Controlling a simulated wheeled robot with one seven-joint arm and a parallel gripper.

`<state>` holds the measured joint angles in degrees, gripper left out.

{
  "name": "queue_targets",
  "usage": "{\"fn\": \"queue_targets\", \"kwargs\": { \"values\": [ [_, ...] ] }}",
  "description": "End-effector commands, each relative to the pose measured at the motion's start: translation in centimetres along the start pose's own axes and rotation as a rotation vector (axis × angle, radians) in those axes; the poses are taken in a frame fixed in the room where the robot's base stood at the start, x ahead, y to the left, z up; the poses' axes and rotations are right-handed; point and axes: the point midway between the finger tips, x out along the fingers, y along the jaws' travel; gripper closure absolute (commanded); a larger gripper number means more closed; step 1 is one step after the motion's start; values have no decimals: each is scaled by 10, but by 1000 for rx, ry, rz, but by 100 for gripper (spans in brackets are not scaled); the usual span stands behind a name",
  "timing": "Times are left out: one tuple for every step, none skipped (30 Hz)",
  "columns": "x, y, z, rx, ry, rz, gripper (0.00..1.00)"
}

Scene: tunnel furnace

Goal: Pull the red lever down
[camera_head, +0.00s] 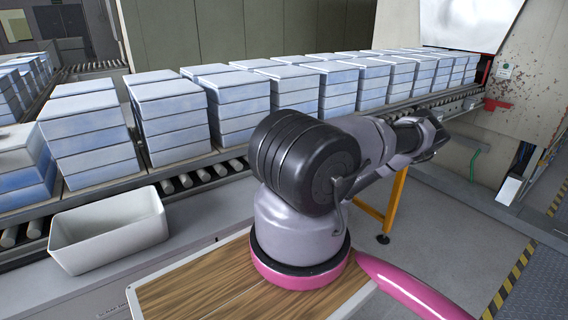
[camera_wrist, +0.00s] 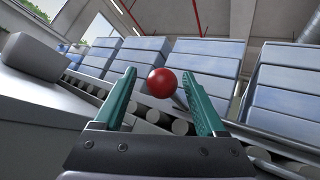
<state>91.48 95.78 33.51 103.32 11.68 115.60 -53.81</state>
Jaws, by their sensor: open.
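The red lever's round knob (camera_wrist: 162,82) shows in the wrist view, between the fingertips of my gripper (camera_wrist: 159,76). A thin grey rod shows just beside the knob at its lower right. The two green fingers are spread, with gaps on both sides of the knob; neither visibly touches it. I cannot tell how deep the knob sits between them. In the head view my arm reaches right and away, and the fingers and knob cannot be made out.
Stacks of bluish-white blocks (camera_head: 172,115) line a roller conveyor (camera_head: 205,178) behind my arm. A white bin (camera_head: 110,232) stands at the left front. A yellow post (camera_head: 395,203) stands below my arm. A furnace wall (camera_head: 530,90) rises at the right; the floor (camera_head: 450,245) before it is clear.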

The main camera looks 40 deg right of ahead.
Motion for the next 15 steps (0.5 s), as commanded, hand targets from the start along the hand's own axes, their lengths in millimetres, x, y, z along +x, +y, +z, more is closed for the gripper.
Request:
{"fn": "queue_targets", "kwargs": {
  "values": [
    [-4,0,0,-1,1,-2,27],
    [-7,0,0,-2,1,-2,27],
    [-12,0,0,-2,2,-2,27],
    [-17,0,0,-3,2,-3,27],
    [-23,0,0,-3,2,-3,27],
    [-30,0,0,-2,2,-4,27],
    [-37,0,0,-4,3,-3,27],
    [-44,0,-1,-4,3,-4,27],
    [-52,0,-1,-3,2,-3,27],
    [-58,0,-1,-3,3,-3,27],
    [-64,0,0,-3,2,-3,27],
    [-72,0,-1,-2,2,-4,27],
    [-77,1,-1,-2,2,-2,27],
    [-82,0,-1,-2,2,-3,27],
    [-88,1,-1,-2,2,-1,27]
  ]
}}
